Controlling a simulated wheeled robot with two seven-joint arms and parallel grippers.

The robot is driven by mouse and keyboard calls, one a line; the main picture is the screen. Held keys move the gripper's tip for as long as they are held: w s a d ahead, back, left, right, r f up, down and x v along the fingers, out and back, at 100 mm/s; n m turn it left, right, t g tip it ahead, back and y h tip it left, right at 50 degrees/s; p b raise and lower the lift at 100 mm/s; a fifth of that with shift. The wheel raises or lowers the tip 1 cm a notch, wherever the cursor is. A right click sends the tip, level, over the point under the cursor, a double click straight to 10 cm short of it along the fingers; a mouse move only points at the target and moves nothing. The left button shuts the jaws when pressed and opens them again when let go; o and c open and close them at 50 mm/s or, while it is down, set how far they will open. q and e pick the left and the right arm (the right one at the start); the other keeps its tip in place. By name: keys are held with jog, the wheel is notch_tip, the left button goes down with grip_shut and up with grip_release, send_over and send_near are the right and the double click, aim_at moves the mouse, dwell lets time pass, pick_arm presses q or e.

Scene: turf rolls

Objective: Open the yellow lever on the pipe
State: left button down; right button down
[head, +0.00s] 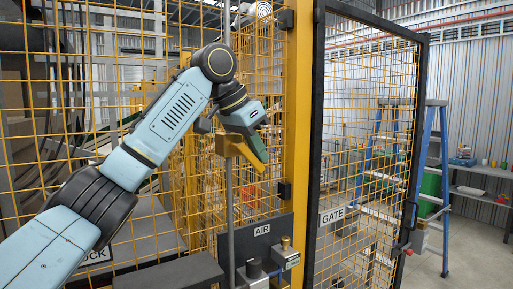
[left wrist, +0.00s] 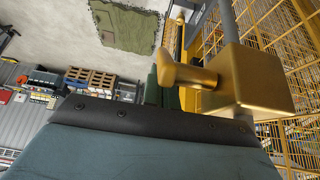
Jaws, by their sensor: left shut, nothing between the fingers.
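A brass-yellow valve block (head: 229,146) sits on an upright grey pipe (head: 229,195) in front of the mesh fence. The yellow lever (head: 248,157) slants down to the right from the block, partly hidden by my fingers. In the left wrist view the block (left wrist: 255,80) is large at the right, with a rounded brass stub pointing left and the grey pipe (left wrist: 229,22) above it. My left gripper (head: 258,150), with dark green fingers, is shut and empty, right beside the lever. I cannot tell whether they touch. My right gripper is not in view.
Yellow mesh fencing stands behind the pipe, with a yellow post (head: 298,120) and a black-framed gate (head: 318,170) to the right. An AIR plate (head: 262,230) and a small brass fitting (head: 286,243) are low near the pipe. A blue ladder (head: 443,180) stands beyond.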

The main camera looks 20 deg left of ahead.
pick_arm(q)
jog(key=shift+s+d+g, duration=0.1)
jog(key=shift+s+g, duration=0.05)
jog(key=shift+g, duration=0.15)
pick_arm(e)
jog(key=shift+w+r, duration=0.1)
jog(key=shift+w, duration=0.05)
pick_arm(q)
jog(key=shift+f+g+y+p, duration=0.2)
jog(key=shift+g+y+p, duration=0.15)
jog(key=shift+g+y, duration=0.7)
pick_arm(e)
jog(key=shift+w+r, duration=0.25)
pick_arm(q)
jog(key=shift+s+f+p, duration=0.1)
jog(key=shift+f+p, duration=0.15)
jog(key=shift+p, duration=0.05)
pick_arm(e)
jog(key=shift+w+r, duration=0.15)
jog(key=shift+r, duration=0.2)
pick_arm(q)
jog(key=shift+s+a+f+g+y, duration=0.1)
jog(key=shift+a+f+g+y, duration=0.15)
jog(key=shift+g+y, duration=0.35)
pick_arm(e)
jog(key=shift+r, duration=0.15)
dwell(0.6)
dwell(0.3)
pick_arm(q)
jog(key=shift+r, duration=0.8)
